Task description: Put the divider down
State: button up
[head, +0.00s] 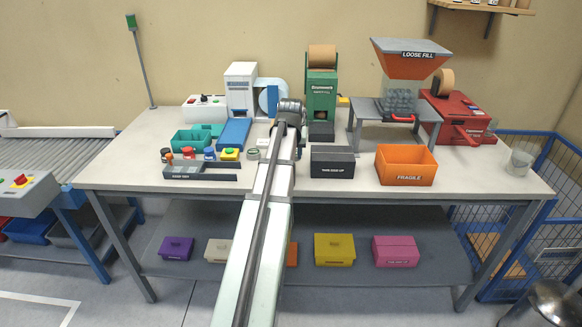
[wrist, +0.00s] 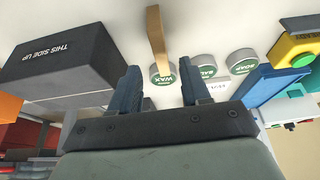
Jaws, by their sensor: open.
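A thin tan strip (wrist: 156,40), which looks like the divider, shows in the wrist view, its near end beside the lid of the jar marked WAX (wrist: 163,76). I cannot tell whether it touches the jar. My gripper (wrist: 162,84) is open, its two dark fingers apart on either side of the strip's near end and the WAX lid. Nothing is clearly pinched between them. In the head view my arm reaches over the middle of the table, and my gripper and the strip are hidden behind it.
The dark THIS SIDE UP box (head: 332,163) stands just right of my arm; it is left of my fingers in the wrist view. An orange FRAGILE box (head: 405,166) is farther right. Two more lidded jars, one marked SOAP (wrist: 241,62), sit near WAX. A blue slab (head: 233,133) lies left.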

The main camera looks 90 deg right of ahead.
jog(key=shift+x, duration=2.6)
jog(key=shift+w+a, duration=0.1)
grip_shut()
